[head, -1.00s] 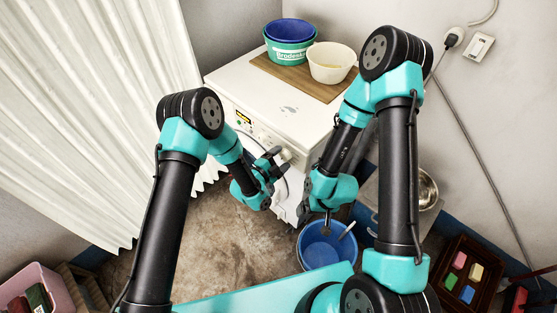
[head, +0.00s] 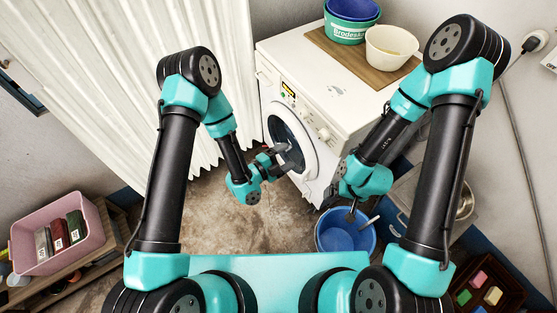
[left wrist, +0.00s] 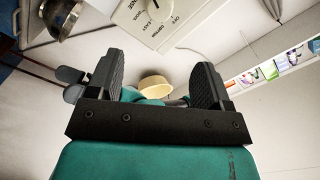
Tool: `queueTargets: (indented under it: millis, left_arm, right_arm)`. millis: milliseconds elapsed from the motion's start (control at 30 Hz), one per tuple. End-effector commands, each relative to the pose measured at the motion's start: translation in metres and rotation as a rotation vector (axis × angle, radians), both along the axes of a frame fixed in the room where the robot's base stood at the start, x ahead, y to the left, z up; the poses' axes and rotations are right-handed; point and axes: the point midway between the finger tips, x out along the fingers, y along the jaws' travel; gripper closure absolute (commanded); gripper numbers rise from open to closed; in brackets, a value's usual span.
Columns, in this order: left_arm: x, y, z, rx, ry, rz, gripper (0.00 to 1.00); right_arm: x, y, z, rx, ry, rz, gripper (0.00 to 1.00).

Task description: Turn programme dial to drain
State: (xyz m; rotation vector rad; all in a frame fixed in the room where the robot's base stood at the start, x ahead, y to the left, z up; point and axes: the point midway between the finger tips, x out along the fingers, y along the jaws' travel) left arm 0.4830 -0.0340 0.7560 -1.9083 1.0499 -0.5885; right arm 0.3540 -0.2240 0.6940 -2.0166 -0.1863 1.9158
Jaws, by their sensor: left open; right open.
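The programme dial (head: 324,134) is a pale round knob on the right part of the white washing machine's (head: 335,75) front panel in the head view. In the left wrist view the dial (left wrist: 161,8) is partly cut off at the top edge, with printed lettering around it. Its exact setting cannot be read. My left gripper (head: 283,158) is open and empty in front of the machine's round door, below and left of the dial. Its open fingers (left wrist: 157,78) frame the lower middle of the wrist view. My right gripper (head: 345,198) is open, low beside the machine's right front corner, above the blue bucket.
A blue bucket (head: 338,240) stands on the floor below my right gripper. A cream bowl (head: 392,44) and a green tub (head: 346,30) stand on the machine's top. A white curtain (head: 90,90) hangs left; a pink crate (head: 55,250) stands lower left.

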Motion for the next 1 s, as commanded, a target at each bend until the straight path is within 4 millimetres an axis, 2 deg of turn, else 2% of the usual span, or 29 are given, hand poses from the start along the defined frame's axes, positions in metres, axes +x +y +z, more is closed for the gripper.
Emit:
queueTargets:
  millis: [200,833,1000]
  left_arm:
    - [-0.012,0.02,0.0,0.0,0.0,0.001,0.27]
    - [-0.014,0.024,-0.001,0.002,0.007,0.0,0.27]
    - [-0.01,0.037,-0.009,0.026,0.12,0.024,0.27]
  right_arm:
    - [0.0,0.0,0.0,0.0,0.0,0.0,0.0]
    - [0.0,0.0,0.0,0.0,0.0,0.0,0.0]
    - [0.0,0.0,0.0,0.0,0.0,0.0,0.0]
